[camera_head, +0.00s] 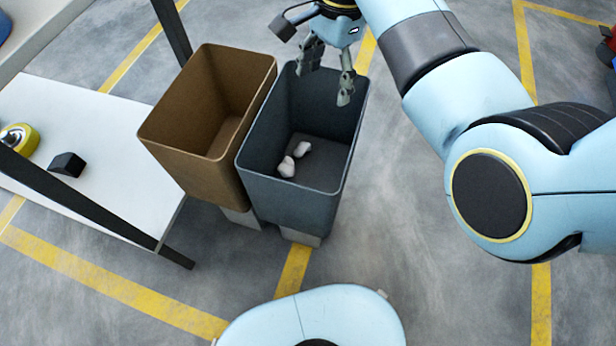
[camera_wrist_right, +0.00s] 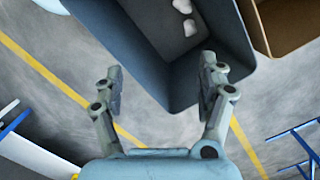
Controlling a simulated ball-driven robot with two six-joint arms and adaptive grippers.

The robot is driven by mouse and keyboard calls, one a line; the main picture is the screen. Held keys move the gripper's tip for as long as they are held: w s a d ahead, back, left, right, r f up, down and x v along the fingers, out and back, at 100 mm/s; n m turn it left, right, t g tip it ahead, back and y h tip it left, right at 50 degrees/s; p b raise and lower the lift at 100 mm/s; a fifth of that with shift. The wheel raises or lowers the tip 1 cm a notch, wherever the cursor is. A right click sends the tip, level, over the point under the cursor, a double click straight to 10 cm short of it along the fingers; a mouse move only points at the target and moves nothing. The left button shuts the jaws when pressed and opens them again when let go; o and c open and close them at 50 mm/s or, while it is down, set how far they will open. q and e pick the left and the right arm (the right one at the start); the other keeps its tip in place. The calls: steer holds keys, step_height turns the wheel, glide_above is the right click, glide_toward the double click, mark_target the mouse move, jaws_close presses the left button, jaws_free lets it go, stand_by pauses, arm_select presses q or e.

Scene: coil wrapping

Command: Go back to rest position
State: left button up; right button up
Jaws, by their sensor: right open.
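My right gripper (camera_head: 327,78) is open and empty over the far part of the grey bin (camera_head: 290,205) in the head view. In the right wrist view its two fingers (camera_wrist_right: 160,88) are spread apart near the bin's rim, with nothing between them. Two small white lumps (camera_head: 287,167) lie on the grey bin's floor, and they also show in the right wrist view (camera_wrist_right: 186,15). My right arm reaches in from the right of the head view. My left gripper is not in view.
A brown bin (camera_head: 190,165) stands against the grey bin's left side. A white table (camera_head: 105,130) at the left bears a yellow-and-black roll (camera_head: 22,138) and a small black block (camera_head: 67,164). Dark frame bars cross near the table.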

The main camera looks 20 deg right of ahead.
steer(key=shift+d+r, duration=0.15)
steer(key=shift+r, duration=1.45)
